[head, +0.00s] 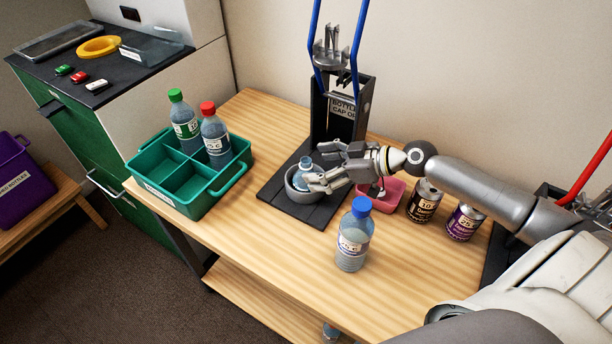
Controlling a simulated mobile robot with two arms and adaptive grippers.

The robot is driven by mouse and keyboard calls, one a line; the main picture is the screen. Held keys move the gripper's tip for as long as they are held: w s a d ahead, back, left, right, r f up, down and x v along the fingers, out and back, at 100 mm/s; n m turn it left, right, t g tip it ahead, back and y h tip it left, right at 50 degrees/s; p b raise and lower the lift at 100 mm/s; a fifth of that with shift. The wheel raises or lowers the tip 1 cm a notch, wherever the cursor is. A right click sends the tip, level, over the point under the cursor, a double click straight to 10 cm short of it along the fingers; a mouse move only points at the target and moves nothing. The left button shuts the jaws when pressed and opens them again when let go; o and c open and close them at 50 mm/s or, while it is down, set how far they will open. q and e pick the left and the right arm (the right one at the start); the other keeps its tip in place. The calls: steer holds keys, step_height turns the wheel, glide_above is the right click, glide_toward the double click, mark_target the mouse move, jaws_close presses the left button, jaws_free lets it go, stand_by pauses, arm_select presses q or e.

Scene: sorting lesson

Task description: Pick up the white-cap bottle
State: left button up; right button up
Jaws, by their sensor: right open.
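A clear bottle (304,173) with a pale top stands in a round grey holder (291,190) on the black base of a press; I cannot tell whether the top is a white cap. My right gripper (312,167) reaches in from the right with its fingers open at this bottle, partly hiding it. I cannot tell whether the fingers touch it. A blue-cap bottle (353,237) stands upright in front on the table. A green-cap bottle (184,120) and a red-cap bottle (214,136) stand in a green crate (180,207). My left gripper is out of view.
The press (340,112) with blue handles rises behind the holder. A pink bowl (393,191) and two cans (424,203) (463,223) stand at the right, near my arm. Another bottle (330,332) shows below the table's front edge. The wooden table's (255,251) front left is clear.

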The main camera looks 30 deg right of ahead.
mark_target(311, 168)
steer(key=p+x, duration=0.1)
steer(key=x, duration=0.2)
steer(key=shift+a+r, duration=0.15)
steer(key=shift+a, duration=0.1)
steer(key=shift+w+a+f, duration=0.2)
steer(key=shift+w+f, duration=0.05)
steer(key=shift+f, duration=0.05)
steer(key=c, duration=0.9)
